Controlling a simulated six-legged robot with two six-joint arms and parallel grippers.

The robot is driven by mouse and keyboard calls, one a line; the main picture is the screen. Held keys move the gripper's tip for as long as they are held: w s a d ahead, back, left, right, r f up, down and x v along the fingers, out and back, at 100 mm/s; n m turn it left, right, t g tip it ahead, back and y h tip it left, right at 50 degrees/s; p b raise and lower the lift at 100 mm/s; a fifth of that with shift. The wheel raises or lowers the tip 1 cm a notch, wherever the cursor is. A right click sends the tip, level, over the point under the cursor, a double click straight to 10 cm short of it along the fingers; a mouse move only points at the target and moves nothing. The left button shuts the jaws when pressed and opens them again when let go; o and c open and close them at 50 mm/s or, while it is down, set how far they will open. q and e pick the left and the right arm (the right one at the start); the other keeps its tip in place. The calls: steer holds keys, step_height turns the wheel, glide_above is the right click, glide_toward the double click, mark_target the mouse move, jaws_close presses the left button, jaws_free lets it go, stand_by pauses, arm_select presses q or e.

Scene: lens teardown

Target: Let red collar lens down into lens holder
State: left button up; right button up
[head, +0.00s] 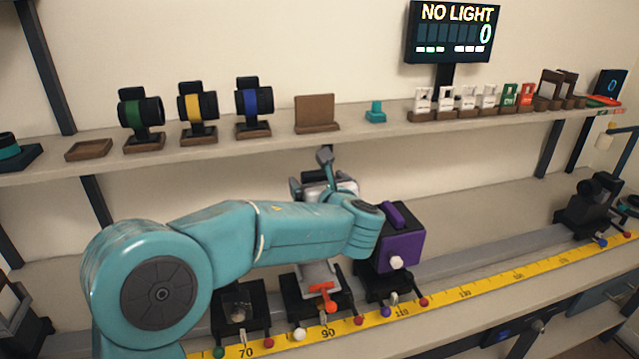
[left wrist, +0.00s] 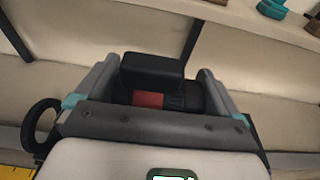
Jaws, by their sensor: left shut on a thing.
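The red collar lens shows in the left wrist view as a black barrel with a red band (left wrist: 148,99) and a black block on top. My left gripper (left wrist: 158,88) is shut on it, one finger on each side. In the head view my left gripper (head: 312,183) is above the rail, behind my teal forearm, which hides much of it, and the red band does not show.
A purple box (head: 402,246) stands on the rail right of my wrist. Another black carriage (head: 240,312) is near 70. The rail is clear further right, up to a black device (head: 592,205). The shelf above holds green (head: 140,110), yellow (head: 197,105) and blue (head: 253,102) banded lenses.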

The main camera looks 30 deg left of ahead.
arm_select(q)
steer(key=shift+w+a+f, duration=0.1)
steer(key=shift+w+f, duration=0.05)
steer(key=shift+s+d+f+b, duration=0.25)
steer(key=shift+d+f+b, duration=0.1)
steer(key=shift+f+b, duration=0.5)
step_height(320, 180, down, 3)
steer(key=shift+w+a+r+b, duration=0.1)
steer(key=shift+w+a+b, duration=0.05)
steer(key=shift+b, duration=1)
steer(key=shift+f+b, duration=0.35)
step_height(320, 180, down, 7)
steer(key=b, duration=0.6)
steer(key=shift+f, duration=0.2)
steer(key=shift+f+b, duration=1.2)
steer(key=shift+f, duration=0.1)
steer(key=o, duration=1.1)
